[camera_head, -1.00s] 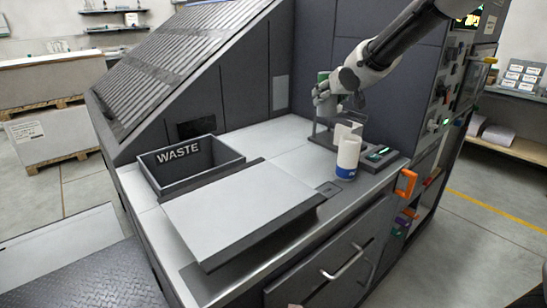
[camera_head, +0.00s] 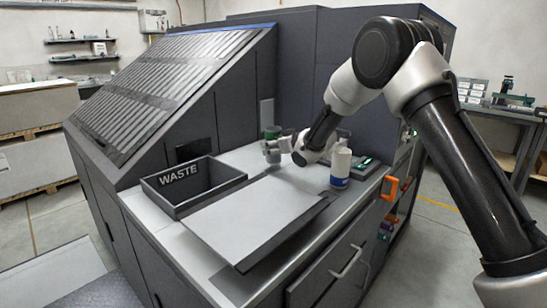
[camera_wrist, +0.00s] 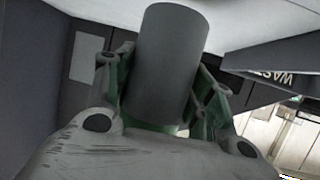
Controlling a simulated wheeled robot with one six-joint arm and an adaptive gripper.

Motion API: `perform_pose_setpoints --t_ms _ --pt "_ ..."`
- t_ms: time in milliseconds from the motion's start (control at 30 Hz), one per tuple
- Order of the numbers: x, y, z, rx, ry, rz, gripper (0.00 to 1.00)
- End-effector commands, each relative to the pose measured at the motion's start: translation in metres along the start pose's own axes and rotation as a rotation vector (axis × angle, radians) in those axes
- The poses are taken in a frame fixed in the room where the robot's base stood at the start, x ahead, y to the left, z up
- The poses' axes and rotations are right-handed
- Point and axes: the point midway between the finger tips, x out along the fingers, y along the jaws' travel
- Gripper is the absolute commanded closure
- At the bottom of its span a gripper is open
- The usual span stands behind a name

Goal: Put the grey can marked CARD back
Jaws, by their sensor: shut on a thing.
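A plain grey can (camera_wrist: 168,62) stands large in the middle of the wrist view, between the green-padded fingers of my gripper (camera_wrist: 165,112). My gripper is shut on it. No CARD lettering shows on the side facing the wrist camera. In the head view my gripper (camera_head: 272,147) is over the back of the light worktop (camera_head: 240,158), between the WASTE bin and the white bottle. The can is small there and hard to tell from the fingers.
The open dark WASTE bin (camera_head: 213,198) stands left on the worktop. A raised light plate (camera_head: 255,218) lies in front. A white bottle with a blue band (camera_head: 340,166) stands right of my gripper. A dark machine wall rises behind.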

Motion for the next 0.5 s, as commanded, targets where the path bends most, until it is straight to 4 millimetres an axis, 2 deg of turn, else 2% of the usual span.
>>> perform_pose_setpoints --t_ms 233,500 --pt "0.012 0.000 0.030 0.001 -0.001 0.000 0.73" --pt "0.013 0.000 0.032 0.001 0.000 0.001 0.73"
